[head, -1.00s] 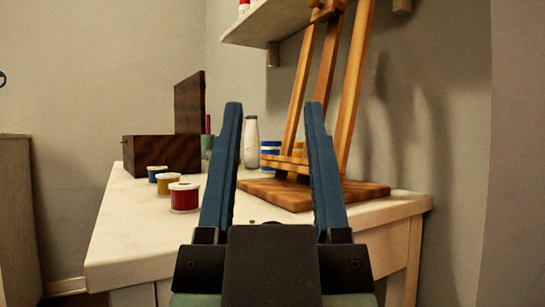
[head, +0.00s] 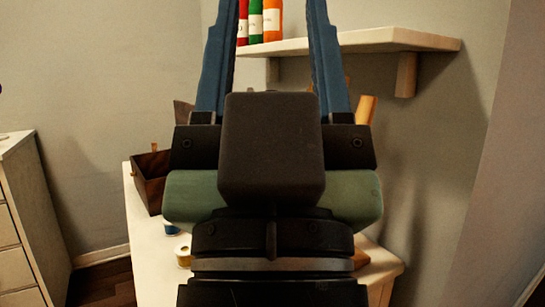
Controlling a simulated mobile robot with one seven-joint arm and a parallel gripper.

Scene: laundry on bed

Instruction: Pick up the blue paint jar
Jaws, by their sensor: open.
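The small blue paint jar (head: 171,229) with a pale lid stands on the white table (head: 145,270), partly hidden behind my arm. The yellow jar (head: 183,252) is just in front of it, also partly covered. My gripper (head: 272,15) is open and empty, its two blue fingers pointing up well above the jars and to their right. The fingertips run to the top edge of the picture. The red jar is hidden.
A dark wooden box (head: 151,180) stands open at the table's far left. A wall shelf (head: 390,40) behind my fingers bears red, green and orange bottles (head: 271,20). My arm hides most of the easel. Pale drawers (head: 20,235) stand at left, with bare floor between.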

